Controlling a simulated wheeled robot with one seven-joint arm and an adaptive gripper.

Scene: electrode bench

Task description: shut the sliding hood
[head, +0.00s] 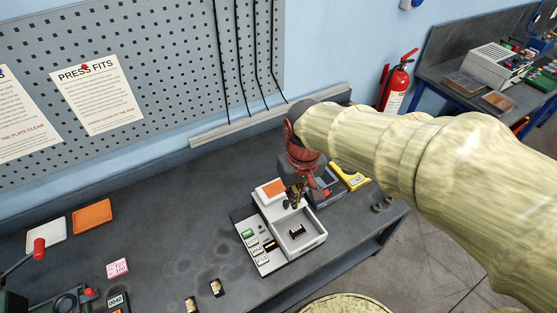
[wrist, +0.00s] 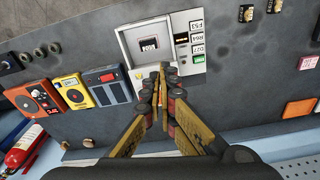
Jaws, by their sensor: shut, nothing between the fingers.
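A white bench instrument (head: 309,245) stands on the dark bench, with an open recess holding a small dark block (head: 297,232). The instrument also shows at the top of the wrist view (wrist: 133,75). At its back is a raised white part with an orange top (head: 273,188), which looks like the sliding hood, back from the recess. My gripper (head: 296,190) is over the instrument's back, beside the orange top. In the wrist view its fingertips (wrist: 160,72) are together and empty at the instrument's near edge. I cannot tell whether they touch it.
A yellow meter (head: 350,176) and a blue-grey box (head: 323,190) stand close to the instrument's right. In the wrist view an orange-red device (wrist: 30,107) lies beyond the yellow meter. Small brass-coloured parts (head: 216,288) lie in front. The bench left of the instrument is mostly clear.

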